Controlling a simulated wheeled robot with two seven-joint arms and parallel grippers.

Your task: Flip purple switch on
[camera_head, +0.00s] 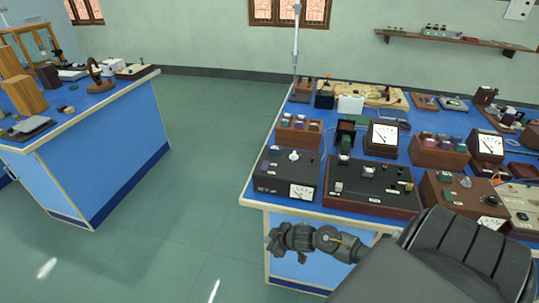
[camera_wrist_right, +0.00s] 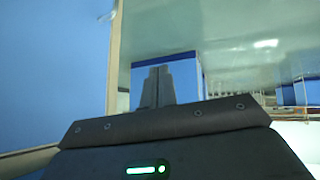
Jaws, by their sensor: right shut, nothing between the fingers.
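My right arm enters from the lower right in the head view, and its gripper (camera_head: 276,240) is beside the front side of the right bench, below the top edge. In the right wrist view the two fingers (camera_wrist_right: 157,86) are together and empty. A dark box (camera_head: 288,175) with a white knob and a dial sits at the bench's front left corner, above the gripper. Small purplish parts show on its top, but I cannot tell whether one is the purple switch. My left gripper is not in view.
The blue-topped right bench (camera_head: 258,190) is crowded with meters and boxes, including a dark panel (camera_head: 372,186) and a white dial meter (camera_head: 384,135). A thin upright pole stands at its far left. Another bench (camera_head: 110,105) stands left, with clear green floor (camera_head: 205,150) between.

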